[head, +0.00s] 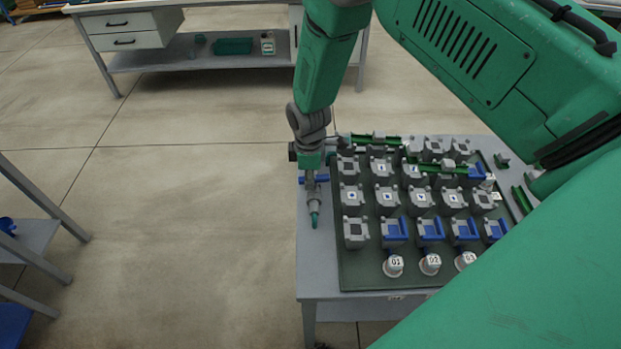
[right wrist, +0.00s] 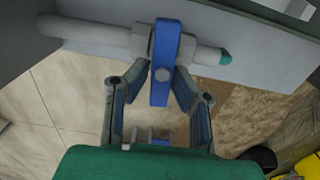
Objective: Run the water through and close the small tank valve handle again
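The small tank valve handle (right wrist: 162,60) is a blue lever on a light grey pipe (right wrist: 95,35) with a teal tip (right wrist: 226,57). It lies crosswise to the pipe. The handle also shows in the head view (head: 321,180), at the left edge of the table, with the pipe's teal tip (head: 315,220) toward the near side. My right gripper (right wrist: 164,75) reaches the handle with one fingertip on each side and looks shut on it. In the head view, my right gripper (head: 312,172) is small and partly hidden by its own wrist. My left gripper is not in view.
A dark tray (head: 360,270) on the grey table (head: 316,260) holds rows of grey blocks, some with blue handles, and several white-capped, labelled pieces. My green right arm covers the table's right part. A workbench (head: 200,55) stands behind. Open floor lies to the left.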

